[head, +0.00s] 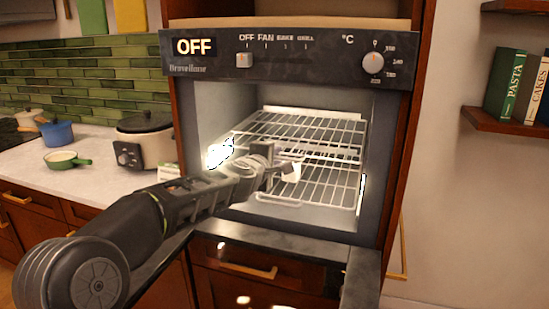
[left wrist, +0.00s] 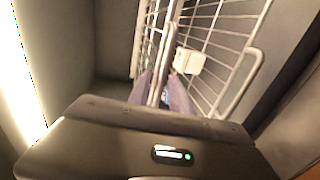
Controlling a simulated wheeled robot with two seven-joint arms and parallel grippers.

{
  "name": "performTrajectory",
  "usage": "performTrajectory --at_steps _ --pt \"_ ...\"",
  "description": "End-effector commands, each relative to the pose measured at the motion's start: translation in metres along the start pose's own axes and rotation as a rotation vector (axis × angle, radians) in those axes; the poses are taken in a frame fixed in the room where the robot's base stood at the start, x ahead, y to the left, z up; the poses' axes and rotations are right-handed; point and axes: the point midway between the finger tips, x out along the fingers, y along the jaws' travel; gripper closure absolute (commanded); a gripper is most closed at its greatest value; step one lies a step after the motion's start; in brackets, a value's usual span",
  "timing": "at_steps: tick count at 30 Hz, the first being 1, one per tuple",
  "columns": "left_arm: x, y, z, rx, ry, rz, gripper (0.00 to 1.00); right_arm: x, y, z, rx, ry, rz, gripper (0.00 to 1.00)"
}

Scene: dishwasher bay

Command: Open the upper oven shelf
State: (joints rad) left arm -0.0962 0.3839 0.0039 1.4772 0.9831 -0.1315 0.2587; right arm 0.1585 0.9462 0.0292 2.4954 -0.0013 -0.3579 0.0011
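The oven (head: 221,113) stands open with a lit interior. The upper shelf (head: 300,120), a wire rack, lies inside above a lower wire rack (head: 318,193). My left arm reaches in from the left. My left gripper (head: 288,168) is at the front of the racks. In the left wrist view its two purple-grey fingers (left wrist: 162,92) stand apart, with rack wires (left wrist: 210,40) showing between and beyond them. A small white block (left wrist: 188,62) is just past the right finger. I cannot tell whether the fingers touch a wire. My right gripper is out of view.
The control panel (head: 290,58) above the cavity reads OFF. A slow cooker (head: 148,142), a green pan (head: 68,159) and a blue pot (head: 57,134) stand on the left counter. A bookshelf (head: 505,124) is at the right.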

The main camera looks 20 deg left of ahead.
Motion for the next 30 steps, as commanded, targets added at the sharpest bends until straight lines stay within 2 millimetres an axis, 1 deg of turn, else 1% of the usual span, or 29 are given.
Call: performTrajectory --at_steps 1,6,9,30 --pt "-0.0001 0.0000 0.0000 0.000 0.000 0.000 0.80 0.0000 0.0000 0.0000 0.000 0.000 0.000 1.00" --pt "-0.0001 -0.0004 0.0001 0.000 0.000 -0.001 0.94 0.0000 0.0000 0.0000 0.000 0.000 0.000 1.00" --pt "0.0000 -0.0010 0.0002 0.000 -0.001 -0.002 1.00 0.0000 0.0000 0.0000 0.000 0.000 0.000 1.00" --pt "0.0008 -0.0046 0.0006 0.000 -0.002 -0.007 1.00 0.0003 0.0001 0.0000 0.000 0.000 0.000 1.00"
